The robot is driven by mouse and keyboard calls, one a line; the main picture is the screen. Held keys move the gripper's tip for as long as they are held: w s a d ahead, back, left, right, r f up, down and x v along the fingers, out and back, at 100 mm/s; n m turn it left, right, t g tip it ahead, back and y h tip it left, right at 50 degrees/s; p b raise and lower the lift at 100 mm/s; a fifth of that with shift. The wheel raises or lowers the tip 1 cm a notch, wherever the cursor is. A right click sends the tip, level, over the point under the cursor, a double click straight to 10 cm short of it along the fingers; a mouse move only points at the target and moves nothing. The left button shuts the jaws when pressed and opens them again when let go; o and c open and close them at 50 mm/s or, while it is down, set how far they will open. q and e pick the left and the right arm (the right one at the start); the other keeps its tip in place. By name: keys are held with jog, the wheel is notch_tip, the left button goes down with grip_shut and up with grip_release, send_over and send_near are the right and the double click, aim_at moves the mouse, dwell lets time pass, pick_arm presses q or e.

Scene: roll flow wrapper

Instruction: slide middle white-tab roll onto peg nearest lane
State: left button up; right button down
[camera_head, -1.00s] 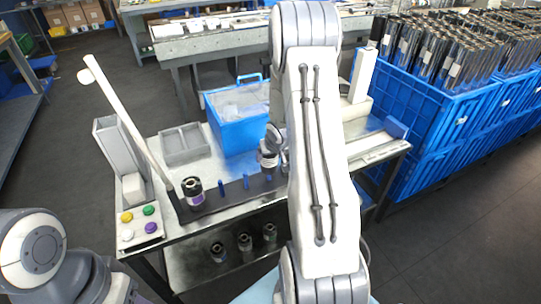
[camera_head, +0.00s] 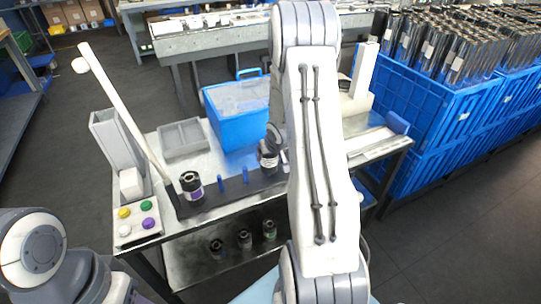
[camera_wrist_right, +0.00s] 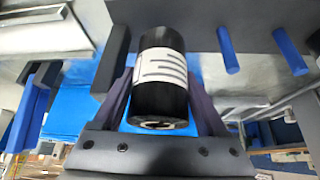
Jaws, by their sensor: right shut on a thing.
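My right gripper (camera_head: 274,140) is shut on a black roll (camera_head: 268,160) with a white label. In the right wrist view the roll (camera_wrist_right: 160,85) lies between the two fingers, its white label with dark stripes facing the camera. In the head view the roll is upright at the right part of the dark peg bar (camera_head: 208,205); whether it is around a peg is hidden. Two bare blue pegs, one left (camera_head: 219,182) and one right (camera_head: 245,175), stand to its left. A purple-tab roll (camera_head: 191,186) stands at the bar's left end. My left gripper is out of view.
Several dark rolls (camera_head: 245,238) stand on the lower shelf. A blue bin (camera_head: 238,115) and a grey tray (camera_head: 182,138) sit behind the bar. A slanted white post (camera_head: 120,110) and a button box (camera_head: 137,220) are at left. My right arm hides the table's middle.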

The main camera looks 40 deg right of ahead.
dwell(0.3)
grip_release()
jog(key=shift+f, duration=0.1)
jog(key=p+v, duration=0.4)
jog(key=v, duration=0.6)
jog(key=shift+r, duration=0.2)
jog(key=shift+a, duration=0.1)
